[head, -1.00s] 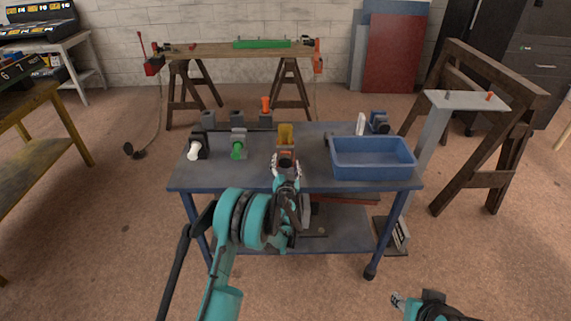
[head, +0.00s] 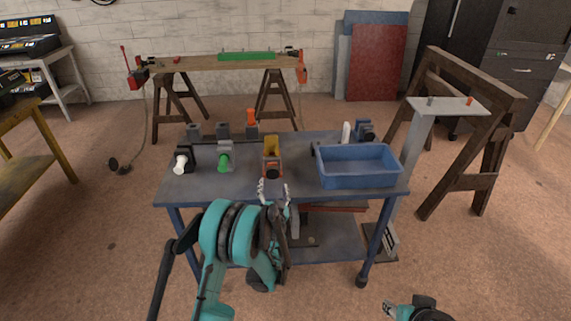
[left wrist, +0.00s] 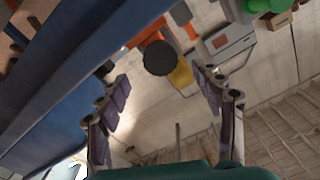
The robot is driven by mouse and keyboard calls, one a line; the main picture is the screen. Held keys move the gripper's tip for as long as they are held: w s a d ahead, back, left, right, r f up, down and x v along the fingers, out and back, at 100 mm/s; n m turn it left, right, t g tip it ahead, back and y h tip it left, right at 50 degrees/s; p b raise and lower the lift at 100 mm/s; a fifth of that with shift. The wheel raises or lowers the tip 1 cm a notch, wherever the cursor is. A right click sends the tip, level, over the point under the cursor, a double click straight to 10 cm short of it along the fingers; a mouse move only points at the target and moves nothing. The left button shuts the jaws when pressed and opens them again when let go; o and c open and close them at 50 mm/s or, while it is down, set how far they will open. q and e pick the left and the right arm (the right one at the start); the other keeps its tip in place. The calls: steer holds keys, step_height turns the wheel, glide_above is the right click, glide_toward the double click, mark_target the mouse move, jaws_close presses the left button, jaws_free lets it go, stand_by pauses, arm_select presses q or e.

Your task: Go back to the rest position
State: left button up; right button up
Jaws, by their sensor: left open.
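My left gripper (head: 274,189) is open and empty at the front edge of the blue workbench (head: 225,187). Its two fingers also show spread apart in the left wrist view (left wrist: 161,76). A yellow and orange tool (head: 271,147) with a dark round end stands on the bench just beyond the fingers, apart from them. The round end shows between the fingers in the left wrist view (left wrist: 160,58). My right gripper (head: 389,309) shows small at the bottom right, away from the bench; its jaws are too small to read.
A blue bin (head: 357,181) sits at the bench's right. A green-handled item (head: 225,160) and a white-ended item (head: 182,161) stand at the left. A brown trestle (head: 455,184) stands to the right. The floor in front is clear.

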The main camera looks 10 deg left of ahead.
arm_select(q)
steer(key=shift+a+r, duration=0.2)
steer(key=shift+r, duration=0.2)
steer(key=s+a+r+n+g, duration=0.2)
steer(key=s+r+g, duration=0.1)
steer(key=s+r, duration=0.4)
steer(key=s+a+r+n+g, duration=0.1)
steer(key=s+a+r+g, duration=0.2)
steer(key=s+r, duration=0.35)
steer(key=s+d+f+g+h, duration=0.1)
steer(key=s+d+f, duration=0.1)
steer(key=s, duration=0.7)
steer(key=s+d+f+m+g+h, duration=0.1)
steer(key=s+d, duration=0.3)
steer(key=s, duration=0.4)
steer(key=s+d+f+g+h, duration=0.2)
steer(key=s+d+f+h, duration=0.1)
steer(key=s, duration=0.6)
steer(key=shift+s+f+m, duration=0.3)
steer(key=shift+s+f, duration=0.05)
